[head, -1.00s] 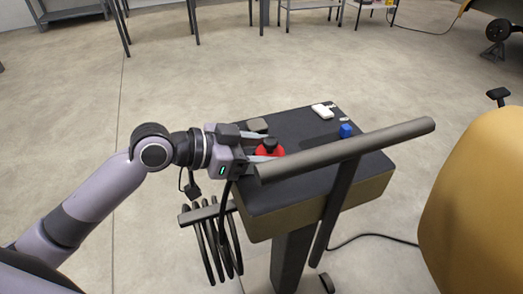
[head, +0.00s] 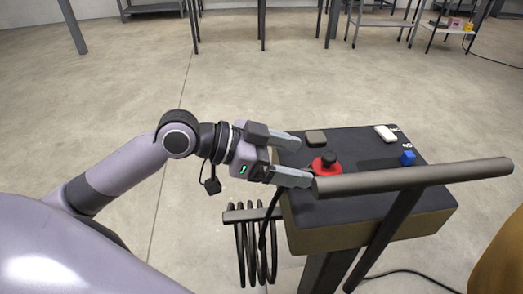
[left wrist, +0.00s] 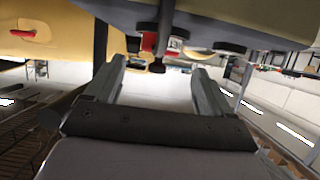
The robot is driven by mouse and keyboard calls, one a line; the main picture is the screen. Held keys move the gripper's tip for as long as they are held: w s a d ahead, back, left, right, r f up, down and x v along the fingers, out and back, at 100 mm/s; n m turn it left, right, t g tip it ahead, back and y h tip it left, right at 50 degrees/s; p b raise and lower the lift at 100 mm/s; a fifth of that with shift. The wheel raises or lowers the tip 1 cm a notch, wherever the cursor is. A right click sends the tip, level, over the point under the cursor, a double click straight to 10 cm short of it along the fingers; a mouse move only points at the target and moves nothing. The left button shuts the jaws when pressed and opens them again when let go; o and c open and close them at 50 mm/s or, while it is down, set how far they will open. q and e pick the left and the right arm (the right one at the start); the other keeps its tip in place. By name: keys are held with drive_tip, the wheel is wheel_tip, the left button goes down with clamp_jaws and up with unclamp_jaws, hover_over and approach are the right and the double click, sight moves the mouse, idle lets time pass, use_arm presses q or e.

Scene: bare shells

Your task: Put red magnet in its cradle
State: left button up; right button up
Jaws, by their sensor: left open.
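The red magnet (head: 317,167), a red disc with a black knob, sits on the dark top of a small stand (head: 345,211). My left gripper (head: 303,160) is open and empty. Its fingers point right, and the magnet lies just beyond the fingertips. In the left wrist view a red piece with a dark knob, which looks like the magnet (left wrist: 149,40), shows past the open fingers (left wrist: 158,80). I cannot make out a cradle for certain; the surface under the magnet is mostly hidden. My right gripper is not in view.
A thick grey bar (head: 420,177) crosses the stand's front, close to the near finger. A blue piece (head: 407,158), a white block (head: 385,132) and a grey-green block (head: 316,137) are on the top. A coiled cable (head: 256,250) hangs at its left.

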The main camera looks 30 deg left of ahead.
use_arm(q)
drive_tip(key=v, duration=0.6)
drive_tip(key=shift+s+b, duration=0.2)
drive_tip(key=shift+b, duration=0.2)
drive_tip(key=shift+a+r, duration=0.1)
drive_tip(key=shift+a, duration=0.05)
drive_tip(key=s+f+n+g+y, duration=0.1)
drive_tip(key=s+f+n+y, duration=0.15)
drive_tip(key=f, duration=0.65)
drive_tip(key=s+f+n+y, duration=0.2)
drive_tip(key=s+f+y, duration=0.15)
drive_tip(key=f, duration=0.45)
drive_tip(key=s+a+f+n+g+y, duration=0.4)
drive_tip(key=s+f, duration=0.3)
drive_tip(key=s, duration=0.4)
drive_tip(key=w+d+f+t+h+p, duration=0.1)
drive_tip(key=w+d+f+t+p, duration=0.1)
drive_tip(key=w+t+p, duration=0.4)
drive_tip(key=shift+w+d+f+t, duration=0.3)
drive_tip(key=shift+f+t, duration=0.3)
drive_tip(key=shift+t, duration=0.4)
